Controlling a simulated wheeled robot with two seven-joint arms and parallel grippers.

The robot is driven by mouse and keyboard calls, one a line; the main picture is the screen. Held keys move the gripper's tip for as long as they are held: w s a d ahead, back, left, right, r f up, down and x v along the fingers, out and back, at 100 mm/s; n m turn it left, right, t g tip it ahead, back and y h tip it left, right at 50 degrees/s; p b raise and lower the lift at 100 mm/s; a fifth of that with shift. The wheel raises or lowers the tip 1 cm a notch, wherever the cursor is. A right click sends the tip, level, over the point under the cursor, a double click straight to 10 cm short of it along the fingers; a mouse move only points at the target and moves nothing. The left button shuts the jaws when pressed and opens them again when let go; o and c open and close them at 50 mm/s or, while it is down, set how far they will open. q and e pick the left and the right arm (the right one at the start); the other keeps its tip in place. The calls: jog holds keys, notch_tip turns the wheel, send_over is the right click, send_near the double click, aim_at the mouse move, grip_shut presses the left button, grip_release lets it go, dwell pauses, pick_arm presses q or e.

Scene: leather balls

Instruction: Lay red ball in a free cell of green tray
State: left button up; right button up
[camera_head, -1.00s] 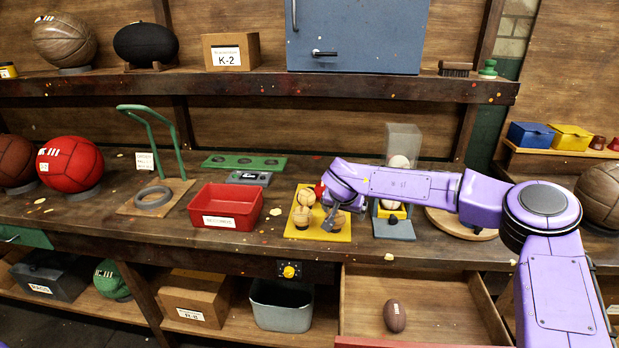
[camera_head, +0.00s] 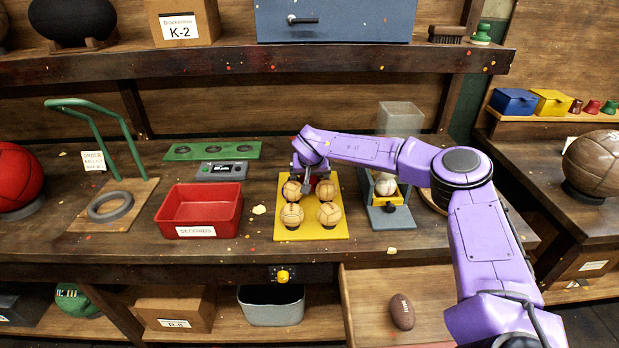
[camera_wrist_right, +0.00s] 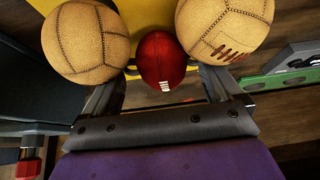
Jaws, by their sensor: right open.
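The small red ball (camera_wrist_right: 162,60) with white lacing sits between two tan balls in the right wrist view. In the head view only a sliver of the red ball (camera_head: 313,182) shows on the yellow tray (camera_head: 340,232), mostly hidden by my right gripper. My right gripper (camera_head: 306,187) is open at the back of that tray; its fingers in the wrist view (camera_wrist_right: 163,85) stand on either side of the red ball's near end. I cannot tell whether they touch it. The green tray (camera_head: 189,155) lies further back left, its dark round cells looking empty. My left gripper is out of view.
Tan balls (camera_head: 292,215) crowd the red ball. A grey device (camera_head: 222,170) lies before the green tray, and a red bin (camera_head: 200,207) stands front left. A blue-grey stand (camera_head: 385,215) holds a pale ball at right. The upper shelf (camera_head: 250,62) overhangs behind.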

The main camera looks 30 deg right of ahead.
jog(key=x, duration=0.3)
jog(key=shift+w+f, duration=0.2)
jog(key=shift+w, duration=0.25)
jog(key=shift+s+r, duration=0.25)
jog(key=shift+s, duration=0.1)
jog(key=shift+w+f, duration=0.1)
jog(key=shift+w, duration=0.05)
jog(key=c, duration=1.1)
jog(key=shift+c, duration=0.6)
